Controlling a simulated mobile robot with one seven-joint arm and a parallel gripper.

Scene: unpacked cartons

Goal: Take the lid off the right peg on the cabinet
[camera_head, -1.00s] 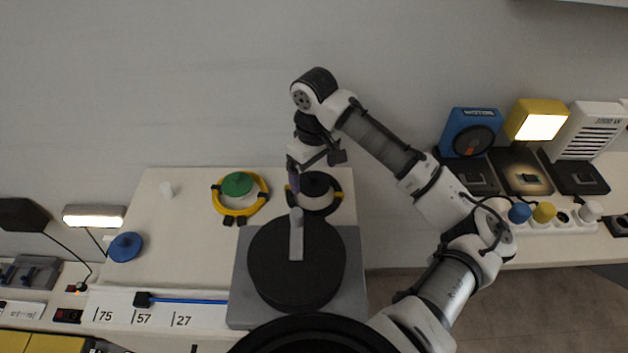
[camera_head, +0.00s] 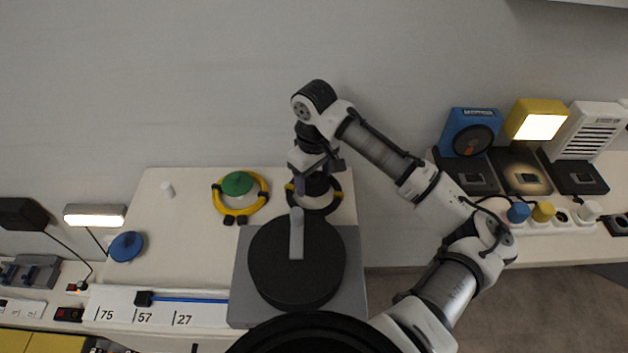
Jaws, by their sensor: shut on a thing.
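The fingers and wrist hide much of the lid, and the peg itself is hidden. I cannot tell whether the lid is lifted. A green lid (camera_head: 237,183) sits in the yellow ring (camera_head: 254,208) to the left.
A large black disc (camera_head: 270,262) with a grey handle (camera_head: 297,240) on a grey base (camera_head: 240,290) stands right in front of the lid. A blue knob (camera_head: 126,246) and a small white peg (camera_head: 167,189) are at left. The middle-left cabinet top is clear.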

